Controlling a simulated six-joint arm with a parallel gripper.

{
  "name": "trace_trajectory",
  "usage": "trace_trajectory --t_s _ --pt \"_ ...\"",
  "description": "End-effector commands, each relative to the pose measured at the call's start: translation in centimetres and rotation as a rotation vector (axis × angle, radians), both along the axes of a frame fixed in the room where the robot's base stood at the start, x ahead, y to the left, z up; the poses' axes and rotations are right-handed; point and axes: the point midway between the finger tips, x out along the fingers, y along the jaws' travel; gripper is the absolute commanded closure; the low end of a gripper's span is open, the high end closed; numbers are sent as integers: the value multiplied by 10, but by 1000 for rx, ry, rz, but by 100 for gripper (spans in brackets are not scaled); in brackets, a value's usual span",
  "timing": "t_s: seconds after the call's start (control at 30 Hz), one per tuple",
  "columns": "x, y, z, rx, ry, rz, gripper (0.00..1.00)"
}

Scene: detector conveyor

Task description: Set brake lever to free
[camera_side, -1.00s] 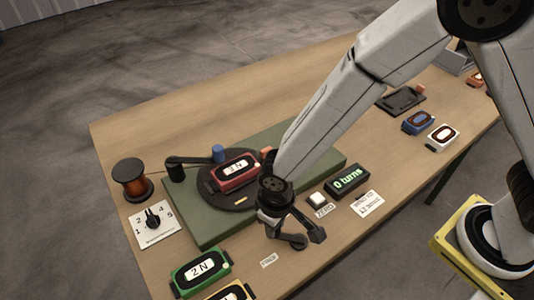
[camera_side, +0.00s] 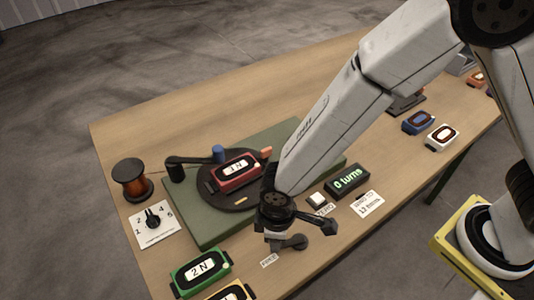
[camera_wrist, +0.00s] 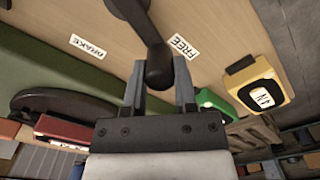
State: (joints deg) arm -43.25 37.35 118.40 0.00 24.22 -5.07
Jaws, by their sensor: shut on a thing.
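The dark brake lever (camera_side: 297,241) sits at the front edge of the green base in the side view. In the wrist view its arm (camera_wrist: 138,22) runs down from the top to a round knob (camera_wrist: 159,70). My gripper (camera_side: 273,243) is shut on the knob, with one finger on each side of it in the wrist view (camera_wrist: 159,78). The FREE label (camera_wrist: 184,46) lies close to the right of the lever arm; it also shows below my gripper in the side view (camera_side: 268,260). The BRAKE label (camera_wrist: 88,46) lies farther left. My gripper hides part of the lever in the side view.
A green base (camera_side: 200,231) carries a dark turntable with a red detector (camera_side: 238,173) and a crank. Green (camera_side: 201,271) and yellow (camera_wrist: 262,92) detectors lie near the FREE label. A white button (camera_side: 317,200) and a "0 turns" display (camera_side: 347,182) stand to the right.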

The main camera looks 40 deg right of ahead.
Motion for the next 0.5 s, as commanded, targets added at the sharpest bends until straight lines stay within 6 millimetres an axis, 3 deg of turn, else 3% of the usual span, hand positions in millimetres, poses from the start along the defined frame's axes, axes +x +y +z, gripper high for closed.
trace_trajectory --t_s 0.2,0.23,0.3,0.33,0.5 --pt "-1 0 0 -1 1 4 100" --pt "-1 1 0 -1 1 4 55" --pt "-1 1 0 -1 1 3 33" --pt "-1 0 0 -1 1 3 29" --pt "-1 0 0 -1 1 2 29"
